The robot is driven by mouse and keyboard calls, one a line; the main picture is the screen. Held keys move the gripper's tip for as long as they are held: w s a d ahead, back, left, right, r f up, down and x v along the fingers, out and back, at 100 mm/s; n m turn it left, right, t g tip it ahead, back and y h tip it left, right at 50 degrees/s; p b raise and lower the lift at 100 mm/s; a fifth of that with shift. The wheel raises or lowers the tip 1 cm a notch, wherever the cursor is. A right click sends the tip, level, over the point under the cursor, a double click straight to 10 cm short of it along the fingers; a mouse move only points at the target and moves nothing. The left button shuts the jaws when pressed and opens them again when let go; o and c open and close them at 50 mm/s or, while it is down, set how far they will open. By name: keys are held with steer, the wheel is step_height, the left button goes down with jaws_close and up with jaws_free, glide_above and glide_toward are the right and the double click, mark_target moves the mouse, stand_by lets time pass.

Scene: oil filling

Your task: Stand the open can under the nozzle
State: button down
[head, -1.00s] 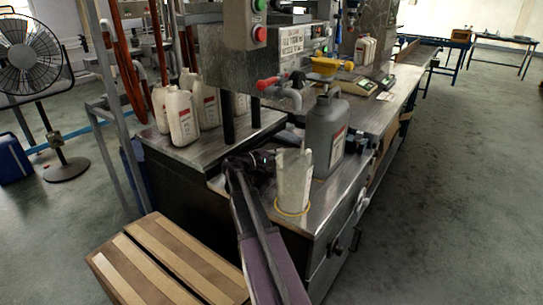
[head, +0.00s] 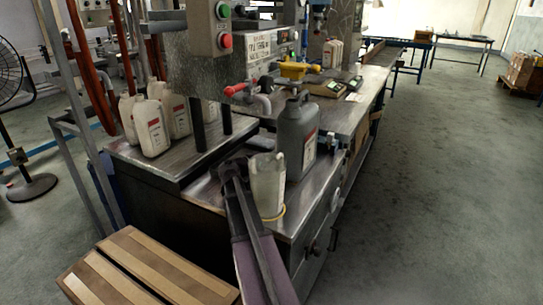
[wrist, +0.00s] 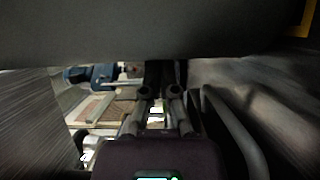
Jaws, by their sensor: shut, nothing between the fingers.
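A dark grey can (head: 297,138) with a top handle stands upright on the metal bench, to the right of the grey curved nozzle (head: 263,104). I cannot tell whether its mouth is open. A pale, translucent jug (head: 267,188) stands in front of it, with a yellow ring around its base. My gripper (head: 238,167) is low over the bench, left of the jug and below the nozzle, partly hidden by my arm. It is shut and empty. In the wrist view my gripper (wrist: 160,92) points away under a large, close dark grey surface that I cannot identify for sure.
Several white cans (head: 151,128) stand on the raised left bench top (head: 160,165). A control box (head: 212,28) and two posts rise by the nozzle. A slatted wooden platform (head: 140,270) lies in front. Scales (head: 325,88) stand farther back.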

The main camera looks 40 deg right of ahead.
steer(key=shift+s, duration=0.1)
steer(key=shift+s+d, duration=0.5)
steer(key=shift+s, duration=0.1)
steer(key=shift+w, duration=0.1)
